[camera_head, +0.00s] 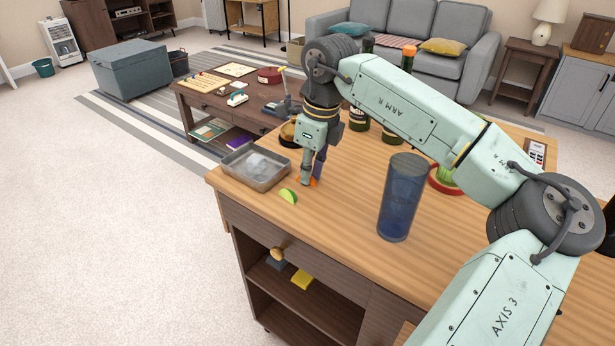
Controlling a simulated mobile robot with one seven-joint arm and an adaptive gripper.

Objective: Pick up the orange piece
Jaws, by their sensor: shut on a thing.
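The orange piece (312,182) is a small bright orange bit on the wooden counter top, near its front left part. My gripper (306,181) points down at it and is shut on it. The fingers hide most of the piece. From this view I cannot tell whether it touches the counter.
A green lime wedge (288,195) lies just in front of my gripper. A metal tray (250,178) with clear ice-like pieces stands to the left. A tall blue tumbler (401,198) stands to the right. Dark bottles (359,119) stand behind. The counter (335,220) is bare in front of the tumbler's left.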

